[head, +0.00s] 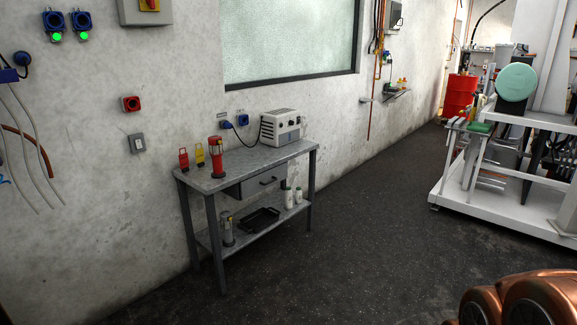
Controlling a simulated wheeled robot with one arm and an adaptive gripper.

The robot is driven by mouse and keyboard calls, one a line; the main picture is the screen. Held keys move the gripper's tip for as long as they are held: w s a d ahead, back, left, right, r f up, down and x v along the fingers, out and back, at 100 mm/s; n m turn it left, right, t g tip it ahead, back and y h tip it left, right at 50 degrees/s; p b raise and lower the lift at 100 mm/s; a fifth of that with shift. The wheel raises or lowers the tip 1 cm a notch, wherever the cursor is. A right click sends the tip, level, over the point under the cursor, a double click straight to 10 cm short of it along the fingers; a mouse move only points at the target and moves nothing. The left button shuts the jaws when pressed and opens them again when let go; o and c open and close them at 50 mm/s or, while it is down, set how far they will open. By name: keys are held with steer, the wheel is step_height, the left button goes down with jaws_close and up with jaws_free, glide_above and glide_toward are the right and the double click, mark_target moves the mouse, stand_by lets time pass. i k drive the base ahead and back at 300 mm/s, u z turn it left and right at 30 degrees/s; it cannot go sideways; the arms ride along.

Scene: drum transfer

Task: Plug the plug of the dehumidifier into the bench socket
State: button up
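A pale grey box-shaped appliance with dark knobs, which looks like the dehumidifier (281,128), stands at the back right of the grey metal bench (238,162). A black cable loops from it to a small blue plug (227,125) at the wall, left of the appliance. Whether this plug hangs, rests in a holder or sits in an outlet is too small to tell. A blue socket, likely the bench socket (243,120), is on the wall just right of the plug. My gripper is not in view.
A white wheeled frame (510,195) stands right. The floor before the bench is clear.

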mark_target(226, 124)
steer(key=u, duration=0.45)
steer(key=i, duration=2.15)
steer(key=u, duration=0.7)
steer(key=i, duration=1.55)
steer(key=u, duration=0.2)
